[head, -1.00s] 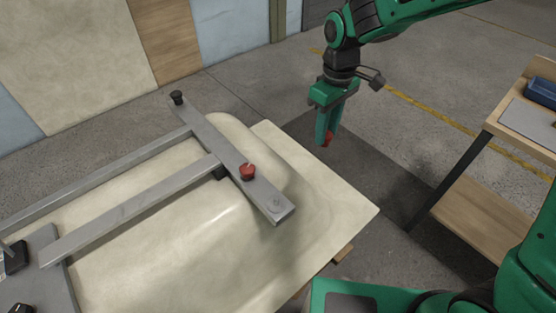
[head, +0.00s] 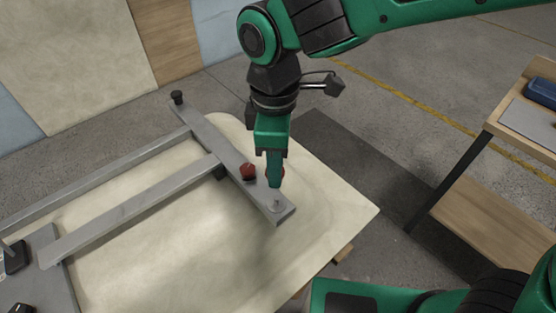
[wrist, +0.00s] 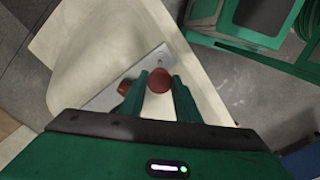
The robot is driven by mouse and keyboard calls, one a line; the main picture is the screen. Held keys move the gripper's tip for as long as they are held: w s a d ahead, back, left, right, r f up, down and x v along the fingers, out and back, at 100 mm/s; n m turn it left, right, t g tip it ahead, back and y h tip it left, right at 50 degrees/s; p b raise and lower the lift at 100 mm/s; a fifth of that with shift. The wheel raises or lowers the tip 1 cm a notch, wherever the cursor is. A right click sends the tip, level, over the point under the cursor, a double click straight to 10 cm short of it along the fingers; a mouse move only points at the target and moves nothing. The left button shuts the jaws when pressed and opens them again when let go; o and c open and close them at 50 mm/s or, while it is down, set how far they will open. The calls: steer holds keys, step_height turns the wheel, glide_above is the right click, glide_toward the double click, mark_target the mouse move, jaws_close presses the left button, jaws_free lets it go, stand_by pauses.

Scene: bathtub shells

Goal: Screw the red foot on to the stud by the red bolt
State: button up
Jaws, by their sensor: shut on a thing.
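My gripper (head: 274,180) is shut on the red foot (wrist: 160,80), which shows round and dark red between the fingers in the wrist view. In the head view only a red sliver of the foot shows beside the finger. The red bolt (head: 248,171) stands on the grey crossbar (head: 217,143), just left of my gripper, and also shows in the wrist view (wrist: 124,88). The stud (head: 277,204) is at the crossbar's near end, just below the fingertips in the head view. In the wrist view the stud (wrist: 160,62) shows just beyond the foot. Contact cannot be told.
The crossbar and grey rails (head: 130,210) lie over the cream tub shell (head: 330,215). A black foot (head: 177,97) stands at the crossbar's far end. A wooden bench (head: 535,120) with a blue tray (head: 541,92) stands at the right, with open floor between.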

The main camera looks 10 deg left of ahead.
steer(key=shift+d, duration=0.15)
steer(key=shift+f, duration=0.2)
glide_above(277, 199)
steer(key=shift+f, duration=2.7)
steer(key=shift+f, duration=1.25)
steer(key=o, duration=1.1)
step_height(277, 199, up, 11)
steer(key=shift+f, duration=0.1)
